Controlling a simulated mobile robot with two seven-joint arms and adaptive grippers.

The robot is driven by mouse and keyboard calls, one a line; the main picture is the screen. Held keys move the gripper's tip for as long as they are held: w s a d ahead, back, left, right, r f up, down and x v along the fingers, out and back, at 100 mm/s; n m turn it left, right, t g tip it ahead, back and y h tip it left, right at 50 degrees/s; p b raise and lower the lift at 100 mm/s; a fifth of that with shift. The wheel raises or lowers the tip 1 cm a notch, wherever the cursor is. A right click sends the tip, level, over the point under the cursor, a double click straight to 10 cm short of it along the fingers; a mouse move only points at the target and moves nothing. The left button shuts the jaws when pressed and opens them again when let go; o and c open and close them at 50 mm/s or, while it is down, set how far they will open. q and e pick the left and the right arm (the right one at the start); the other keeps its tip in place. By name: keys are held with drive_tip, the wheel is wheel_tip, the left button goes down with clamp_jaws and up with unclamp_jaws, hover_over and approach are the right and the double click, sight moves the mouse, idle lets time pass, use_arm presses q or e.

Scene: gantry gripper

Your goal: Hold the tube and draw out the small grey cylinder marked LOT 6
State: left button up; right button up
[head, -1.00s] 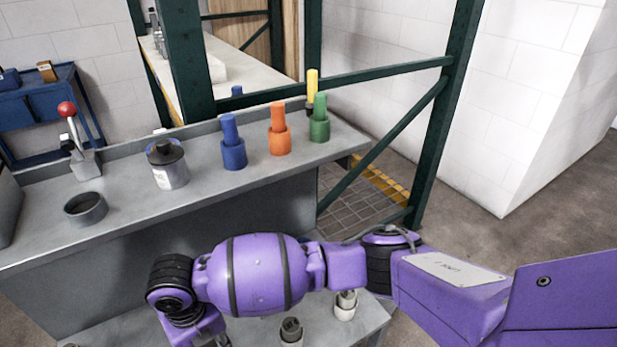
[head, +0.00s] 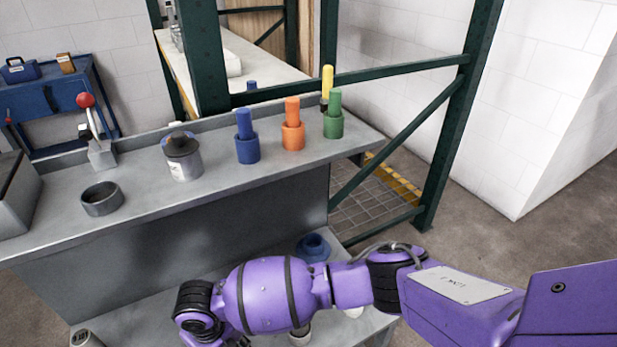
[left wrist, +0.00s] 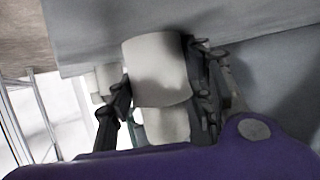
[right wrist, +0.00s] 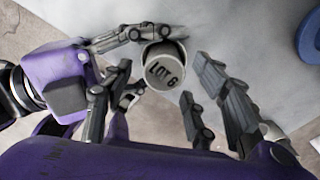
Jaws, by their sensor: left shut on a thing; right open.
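The small grey cylinder marked LOT 6 (right wrist: 165,72) shows end-on in the right wrist view, seated in the mouth of the pale tube (right wrist: 157,47). My left gripper (left wrist: 162,85) is shut on the pale tube (left wrist: 157,65), with a dark finger on each side of it. The purple left wrist also shows at the left of the right wrist view. My right gripper (right wrist: 150,103) is open, its fingers spread on either side of the cylinder's marked end and apart from it.
The upper bench holds a grey ring (head: 101,199), a grey canister (head: 183,158), and blue (head: 247,149), orange (head: 292,136) and green (head: 334,126) holders. A blue round part (head: 313,248) sits lower down. Dark green frame posts (head: 460,115) stand behind.

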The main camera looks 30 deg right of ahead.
drive_tip(key=shift+w+f, duration=0.1)
drive_tip(key=shift+f, duration=1.15)
drive_tip(key=shift+c, duration=0.4)
drive_tip(key=shift+a, duration=0.1)
clamp_jaws()
drive_tip(key=shift+r, duration=0.1)
drive_tip(key=shift+a+r, duration=0.1)
drive_tip(key=shift+r, duration=0.05)
drive_tip(key=shift+r, duration=1.55)
drive_tip(key=shift+r, duration=1.3)
